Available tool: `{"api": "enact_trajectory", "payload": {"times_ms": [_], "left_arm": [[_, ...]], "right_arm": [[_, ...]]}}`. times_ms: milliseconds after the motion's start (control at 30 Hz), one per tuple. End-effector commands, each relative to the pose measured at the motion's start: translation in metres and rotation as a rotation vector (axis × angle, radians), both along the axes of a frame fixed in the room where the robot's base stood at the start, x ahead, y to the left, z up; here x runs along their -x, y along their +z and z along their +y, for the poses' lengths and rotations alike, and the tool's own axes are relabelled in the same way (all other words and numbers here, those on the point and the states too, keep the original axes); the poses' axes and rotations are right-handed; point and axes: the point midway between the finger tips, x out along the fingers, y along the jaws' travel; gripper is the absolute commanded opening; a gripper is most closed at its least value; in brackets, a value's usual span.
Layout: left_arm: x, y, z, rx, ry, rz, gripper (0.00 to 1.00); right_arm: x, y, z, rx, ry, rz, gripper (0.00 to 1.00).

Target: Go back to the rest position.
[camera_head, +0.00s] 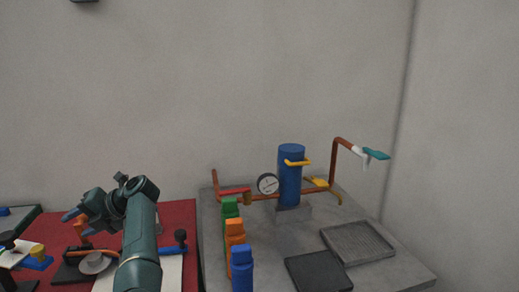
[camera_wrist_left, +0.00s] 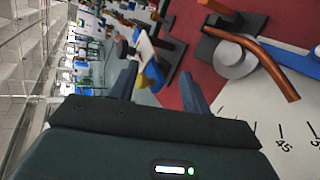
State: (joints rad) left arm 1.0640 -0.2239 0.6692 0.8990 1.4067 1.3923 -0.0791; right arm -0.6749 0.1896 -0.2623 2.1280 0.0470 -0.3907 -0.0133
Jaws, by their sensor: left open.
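My left arm, dark green, comes in from the lower left in the head view, its left gripper (camera_head: 76,222) raised over the red mat and pointing left. In the left wrist view the two fingers of the left gripper (camera_wrist_left: 158,82) stand apart with nothing held between them. The gas generator shows on the grey table in the head view, with a blue cylinder (camera_head: 290,175), a round gauge (camera_head: 268,184) and copper pipes. The gripper is well to the left of it. My right gripper is not seen.
Green, orange and blue bottles (camera_head: 242,268) stand in a row on the grey table (camera_head: 270,250). A dark tray (camera_head: 318,272) and a grey ribbed tray (camera_head: 358,242) lie to the right. On the red mat (camera_head: 180,210), a copper tube (camera_wrist_left: 262,62) and a white disc lie near the gripper.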

Motion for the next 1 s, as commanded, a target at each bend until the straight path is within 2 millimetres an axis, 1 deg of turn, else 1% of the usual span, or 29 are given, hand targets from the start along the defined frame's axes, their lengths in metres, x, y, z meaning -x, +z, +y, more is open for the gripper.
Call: {"api": "enact_trajectory", "payload": {"times_ms": [33, 100, 167, 200, 267, 333, 367, 400, 467, 533, 567, 600, 667, 700, 767, 800, 867, 900, 967, 1000], "left_arm": [[0.007, -0.002, 0.015, -0.084, -0.013, 0.017, 0.48], [0.014, 0.001, 0.03, -0.212, -0.052, 0.038, 0.48], [0.019, 0.005, 0.042, -0.333, -0.098, 0.066, 0.48], [0.022, 0.008, 0.047, -0.42, -0.137, 0.092, 0.48], [0.027, 0.013, 0.05, -0.561, -0.212, 0.137, 0.48], [0.029, 0.018, 0.044, -0.738, -0.332, 0.21, 0.48], [0.03, 0.019, 0.038, -0.813, -0.392, 0.246, 0.48], [0.03, 0.019, 0.027, -0.908, -0.479, 0.298, 0.48], [0.03, 0.013, 0.003, -1.041, -0.62, 0.38, 0.48], [0.034, -0.002, -0.031, -1.178, -0.799, 0.484, 0.48], [0.037, -0.012, -0.047, -1.229, -0.878, 0.53, 0.48], [0.042, -0.026, -0.07, -1.293, -0.988, 0.594, 0.48], [0.056, -0.051, -0.105, -1.375, -1.156, 0.69, 0.48], [0.068, -0.069, -0.128, -1.419, -1.267, 0.751, 0.48], [0.089, -0.096, -0.158, -1.471, -1.424, 0.841, 0.48], [0.106, -0.113, -0.178, -1.496, -1.525, 0.896, 0.48], [0.134, -0.138, -0.204, -1.528, -1.672, 0.978, 0.48], [0.154, -0.153, -0.22, -1.541, -1.763, 1.028, 0.48], [0.184, -0.172, -0.239, -1.553, -1.888, 1.1, 0.48], [0.203, -0.182, -0.25, -1.556, -1.962, 1.141, 0.48]], "right_arm": [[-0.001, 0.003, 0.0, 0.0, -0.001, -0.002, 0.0], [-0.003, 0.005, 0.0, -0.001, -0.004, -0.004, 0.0], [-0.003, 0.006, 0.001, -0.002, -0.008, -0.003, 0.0], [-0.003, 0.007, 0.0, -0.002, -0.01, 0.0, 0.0], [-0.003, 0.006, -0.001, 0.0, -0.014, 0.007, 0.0], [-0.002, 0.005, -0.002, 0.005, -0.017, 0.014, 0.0], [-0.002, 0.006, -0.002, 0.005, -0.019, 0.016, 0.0], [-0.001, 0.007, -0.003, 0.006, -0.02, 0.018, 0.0], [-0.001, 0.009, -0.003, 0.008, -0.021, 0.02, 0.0], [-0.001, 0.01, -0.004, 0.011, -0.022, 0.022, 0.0], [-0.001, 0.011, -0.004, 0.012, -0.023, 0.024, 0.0], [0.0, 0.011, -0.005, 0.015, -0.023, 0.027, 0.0], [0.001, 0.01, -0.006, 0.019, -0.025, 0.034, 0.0], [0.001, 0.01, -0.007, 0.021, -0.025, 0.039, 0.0], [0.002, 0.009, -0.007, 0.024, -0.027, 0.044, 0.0], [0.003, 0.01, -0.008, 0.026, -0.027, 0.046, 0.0], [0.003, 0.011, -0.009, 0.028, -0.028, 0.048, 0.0], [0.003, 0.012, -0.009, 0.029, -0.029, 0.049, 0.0], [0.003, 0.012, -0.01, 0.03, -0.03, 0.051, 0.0], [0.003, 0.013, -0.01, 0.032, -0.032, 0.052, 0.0]]}}
